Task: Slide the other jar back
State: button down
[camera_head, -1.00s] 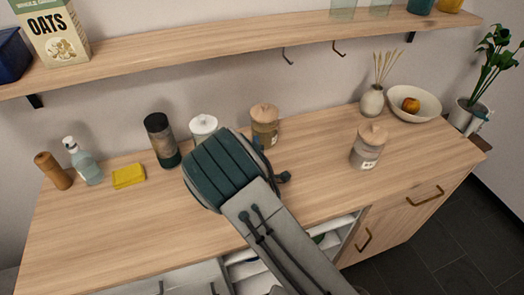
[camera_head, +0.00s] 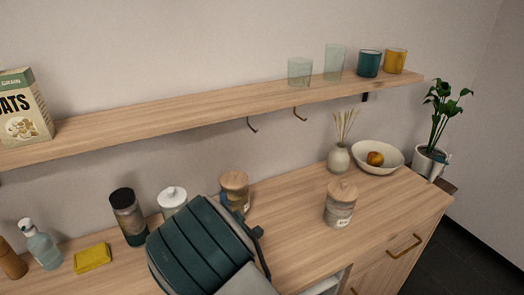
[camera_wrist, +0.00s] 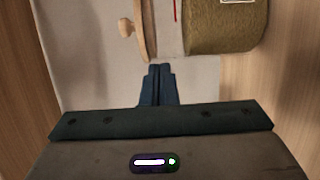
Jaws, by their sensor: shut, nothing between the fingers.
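A jar with a round wooden lid and brown contents (camera_head: 235,187) stands at the back of the counter, partly hidden by my arm. A second wooden-lidded jar (camera_head: 340,206), with paler grey contents and a label, stands apart to the right, farther forward. In the wrist view, a jar with a wooden knob and brown contents (camera_wrist: 225,28) lies sideways across the top of the picture. It looks like the back jar. My gripper (camera_wrist: 158,70) is shut and empty, its tips just short of that jar in the picture; contact cannot be told. My wrist hides the gripper in the head view.
Left of the back jar stand a white-lidded canister (camera_head: 172,199), a dark-topped canister (camera_head: 128,216), a yellow sponge (camera_head: 92,258) and a soap bottle (camera_head: 41,246). A reed diffuser (camera_head: 339,159) and fruit bowl (camera_head: 392,160) stand back right. A shelf (camera_head: 190,110) overhangs the counter.

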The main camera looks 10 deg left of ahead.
notch_tip(320, 180, up, 9)
jog(key=w+d+b, duration=0.2)
jog(key=w+d, duration=0.2)
jog(key=w, duration=0.6)
jog(key=w+d+b, duration=0.3)
jog(key=w+d, duration=0.1)
jog(key=w, duration=0.5)
jog(key=s+d+m+g+h, duration=0.1)
jog(key=d+m+g+h, duration=0.15)
jog(key=d+m, duration=0.6)
jog(key=s+d+m+g+h+p, duration=0.1)
jog(key=s+d+m+g+h, duration=0.45)
jog(key=s+d, duration=1.5)
jog(key=s+d+f+m+g, duration=0.1)
jog(key=s+m+g, duration=0.1)
jog(key=s, duration=0.5)
jog(key=s+d+f+m+g, duration=0.1)
jog(key=s+d+m+g, duration=0.1)
jog(key=s+m, duration=0.2)
jog(key=s+d+m+g+y, duration=0.1)
jog(key=s+m, duration=0.1)
jog(key=s, duration=0.8)
jog(key=shift+d+f+m+g, duration=0.35)
jog(key=shift+f+m+g, duration=0.05)
